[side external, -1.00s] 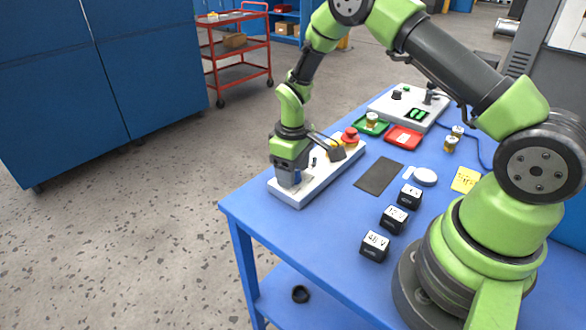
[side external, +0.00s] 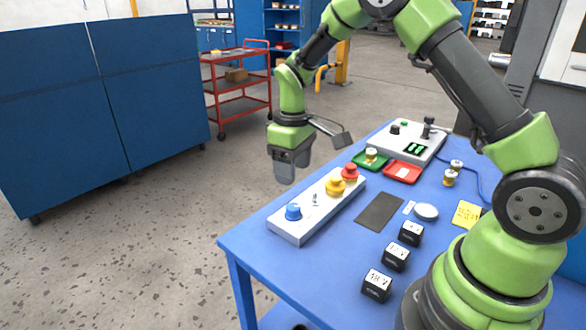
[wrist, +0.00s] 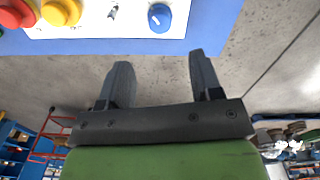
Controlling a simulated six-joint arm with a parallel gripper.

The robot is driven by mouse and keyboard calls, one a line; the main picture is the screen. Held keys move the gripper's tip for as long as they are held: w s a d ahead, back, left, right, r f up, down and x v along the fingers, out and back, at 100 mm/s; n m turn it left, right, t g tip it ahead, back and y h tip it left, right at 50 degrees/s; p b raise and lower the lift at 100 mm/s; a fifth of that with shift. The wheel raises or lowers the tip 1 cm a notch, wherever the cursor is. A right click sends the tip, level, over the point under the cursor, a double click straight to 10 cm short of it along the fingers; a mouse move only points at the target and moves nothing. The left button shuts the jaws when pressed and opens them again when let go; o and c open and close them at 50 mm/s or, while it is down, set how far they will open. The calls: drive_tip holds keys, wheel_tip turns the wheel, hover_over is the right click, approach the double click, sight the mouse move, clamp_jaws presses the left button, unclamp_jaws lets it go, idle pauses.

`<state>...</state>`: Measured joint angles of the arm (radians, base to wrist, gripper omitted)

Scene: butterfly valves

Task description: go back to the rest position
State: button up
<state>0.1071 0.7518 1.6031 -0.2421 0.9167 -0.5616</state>
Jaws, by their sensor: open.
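My gripper (side external: 284,178) hangs in the air above and behind the blue-knob end of a white control panel, beyond the table's left edge. In the wrist view its two dark fingers (wrist: 157,82) are apart with nothing between them. The white panel (side external: 292,230) carries a blue knob (side external: 293,212), a small toggle switch (side external: 314,199), a yellow knob (side external: 335,186) and a red knob (side external: 349,172). The blue knob also shows in the wrist view (wrist: 160,18), clear of the fingers.
The blue table (side external: 330,265) holds several black labelled blocks (side external: 396,257), a dark mat (side external: 379,212), a green tray (side external: 370,161), a red tray (side external: 403,172) and another panel (side external: 432,137) at the back. A red cart (side external: 238,93) and blue cabinets (side external: 100,110) stand on the floor beyond.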

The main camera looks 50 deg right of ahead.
drive_tip(key=shift+r, duration=0.1)
drive_tip(key=s+a+r+m+t, duration=0.2)
drive_tip(key=s+r, duration=0.2)
drive_tip(key=r, duration=0.3)
drive_tip(key=s+a+r+m+t, duration=0.1)
drive_tip(key=s+a+r+t, duration=0.1)
drive_tip(key=s+r, duration=0.35)
drive_tip(key=s+a+r+m+t+y, duration=0.2)
drive_tip(key=s+r, duration=0.3)
drive_tip(key=s, duration=0.6)
drive_tip(key=shift+s+a+r+m+t, duration=0.2)
drive_tip(key=shift+a+m+t, duration=0.05)
drive_tip(key=shift+m+t, duration=0.4)
